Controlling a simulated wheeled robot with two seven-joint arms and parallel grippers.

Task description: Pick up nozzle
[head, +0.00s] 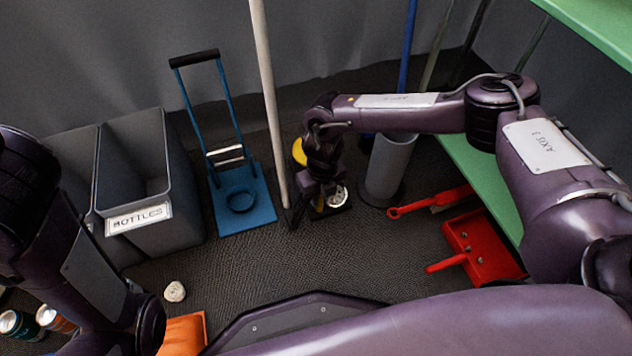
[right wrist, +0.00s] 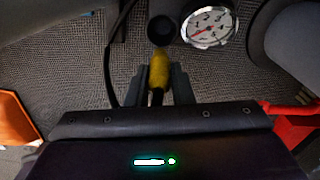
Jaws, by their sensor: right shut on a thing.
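A yellow piece, which I take for the nozzle (right wrist: 160,63), is between the two dark fingers of my right gripper (right wrist: 161,88) in the right wrist view. The gripper is shut on it. In the head view my right gripper (head: 318,190) points down, close above a dark base with a round white gauge (head: 336,196). My wrist hides most of the nozzle there. The gauge (right wrist: 208,26) also shows in the right wrist view, beyond the fingertips and to the right. My left arm is at the lower left of the head view; its gripper does not show.
A pale pole (head: 266,100) stands just left of my right gripper, and a grey cylinder (head: 390,168) to its right. A blue hand truck (head: 247,218), grey bins (head: 183,190) and a red dustpan (head: 482,248) are around. Floor in front is mostly clear.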

